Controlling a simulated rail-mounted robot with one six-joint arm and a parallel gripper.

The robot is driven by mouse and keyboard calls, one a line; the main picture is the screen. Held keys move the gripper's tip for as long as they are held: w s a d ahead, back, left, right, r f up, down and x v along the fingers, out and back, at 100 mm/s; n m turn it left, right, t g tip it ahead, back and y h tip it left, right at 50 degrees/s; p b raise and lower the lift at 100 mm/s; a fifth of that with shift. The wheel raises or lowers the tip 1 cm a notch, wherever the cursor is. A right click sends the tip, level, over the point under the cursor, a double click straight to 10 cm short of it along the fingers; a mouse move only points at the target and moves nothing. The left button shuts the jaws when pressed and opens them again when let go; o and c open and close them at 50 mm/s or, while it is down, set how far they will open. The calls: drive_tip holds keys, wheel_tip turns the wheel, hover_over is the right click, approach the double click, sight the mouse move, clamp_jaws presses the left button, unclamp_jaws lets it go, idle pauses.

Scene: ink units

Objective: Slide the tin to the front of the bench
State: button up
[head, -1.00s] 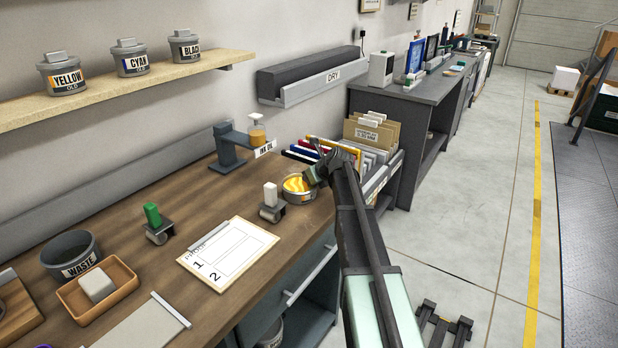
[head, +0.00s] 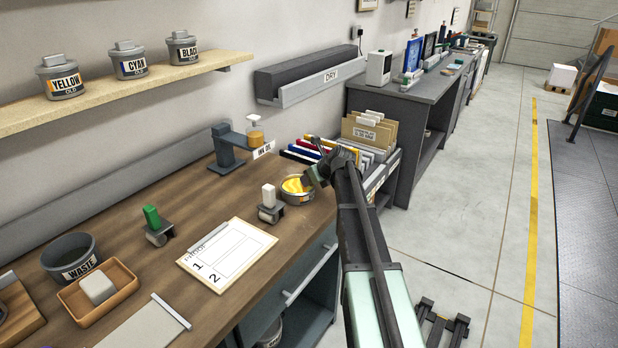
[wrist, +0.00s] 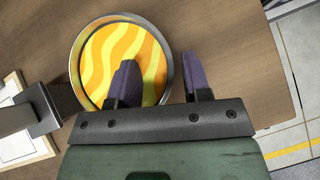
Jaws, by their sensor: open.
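The tin is a round, open metal tin (head: 291,188) with wavy yellow and orange ink in it. It stands near the right end of the wooden bench (head: 195,200). In the wrist view the tin (wrist: 108,45) fills the upper middle. My gripper (wrist: 159,61) is open there. Its left finger is over the ink inside the rim and its right finger is outside the rim, so the jaws straddle the tin's right side. I cannot tell whether either finger touches the tin. In the head view my gripper (head: 312,177) is at the tin's right edge, its fingers mostly hidden.
A small roller with a white handle (head: 269,197) stands close left of the tin. A clipboard (head: 228,254) lies further left. The ink oil dispenser (head: 228,150) and file folders (head: 372,134) are behind. The bench's right edge is close to the tin.

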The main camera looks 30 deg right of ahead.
drive_tip(key=p+v, duration=0.5)
drive_tip(key=v, duration=0.3)
drive_tip(key=shift+s+r, duration=0.25)
drive_tip(key=shift+d, duration=0.1)
